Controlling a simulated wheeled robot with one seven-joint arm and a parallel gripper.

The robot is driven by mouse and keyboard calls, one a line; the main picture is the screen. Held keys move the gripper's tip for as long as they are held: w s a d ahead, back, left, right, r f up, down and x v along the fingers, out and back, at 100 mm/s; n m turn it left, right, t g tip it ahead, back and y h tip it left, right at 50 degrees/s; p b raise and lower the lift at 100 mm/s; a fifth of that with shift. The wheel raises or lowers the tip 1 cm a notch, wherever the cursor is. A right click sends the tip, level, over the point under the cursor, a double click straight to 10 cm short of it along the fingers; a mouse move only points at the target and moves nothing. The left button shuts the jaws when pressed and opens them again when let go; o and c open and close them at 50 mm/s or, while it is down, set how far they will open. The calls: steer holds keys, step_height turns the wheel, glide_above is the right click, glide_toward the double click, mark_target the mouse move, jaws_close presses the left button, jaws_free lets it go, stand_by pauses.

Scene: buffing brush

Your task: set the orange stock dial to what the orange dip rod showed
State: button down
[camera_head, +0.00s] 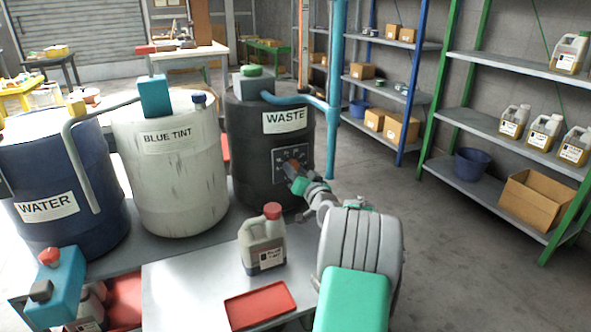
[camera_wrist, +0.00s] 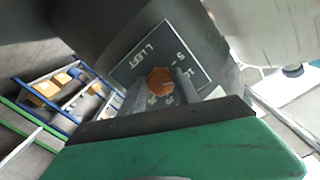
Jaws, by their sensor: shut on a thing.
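The orange dial (camera_wrist: 160,80) sits on a dark plate (camera_wrist: 188,48) with white markings, including the word "LEFT"; its setting is too unclear to read. In the head view the plate (camera_head: 277,164) is on the front of the black WASTE drum (camera_head: 245,150), and the dial (camera_head: 293,163) is partly covered by my gripper (camera_head: 298,176). In the wrist view my gripper (camera_wrist: 162,88) is shut on the dial, its fingers at the dial's sides. An upright orange-brown strip (camera_head: 303,45) shows behind the drum; I cannot tell whether it is the dip rod.
A white BLUE TINT drum (camera_head: 170,185) and a blue WATER drum (camera_head: 65,170) stand left of the WASTE drum. A jug with a red cap (camera_head: 263,242) and a red tray (camera_head: 259,305) are on the grey bench (camera_head: 190,290). Shelves (camera_head: 480,125) stand right, beyond clear floor.

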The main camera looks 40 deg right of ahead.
steer(key=shift+m, duration=0.3)
steer(key=c, duration=0.9)
jaws_free()
steer(key=p+v, duration=0.1)
steer(key=v, duration=0.6)
steer(key=shift+s+p, duration=0.3)
steer(key=shift+s, duration=0.1)
steer(key=shift+a, duration=0.15)
